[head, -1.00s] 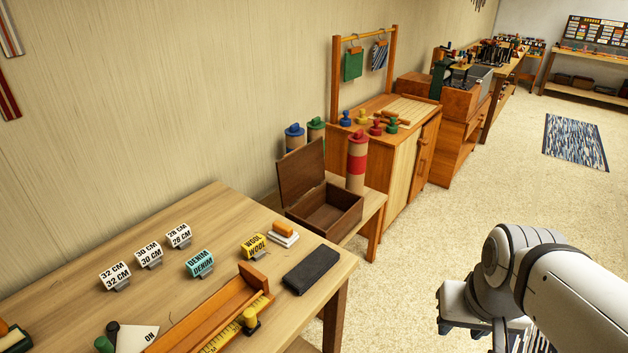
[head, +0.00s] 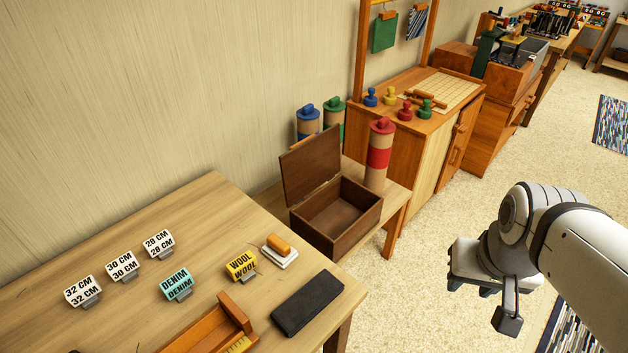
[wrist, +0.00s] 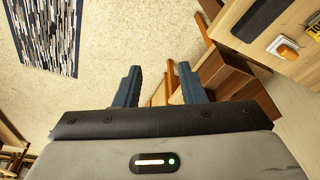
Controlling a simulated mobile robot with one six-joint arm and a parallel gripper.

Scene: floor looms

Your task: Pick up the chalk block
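On the wooden table (head: 130,235) lies a white slab with an orange block (head: 279,245) on top, next to the yellow WOOL sign; it also shows at the upper right of the wrist view (wrist: 284,48). It looks like the chalk block. A flat dark grey bar (head: 306,302) lies near the table's right edge, and I cannot tell what it is made of. My gripper (wrist: 159,84) is open and empty, its two dark fingers well apart. In the head view it hangs over the floor, right of the table and away from the block.
The yellow WOOL sign (head: 241,265) and teal DENIM sign (head: 176,284) stand near the block. An open brown box (head: 340,225) sits on a lower bench behind the table. A wooden cabinet (head: 435,150) stands beyond it. Carpet floor between table and arm is clear.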

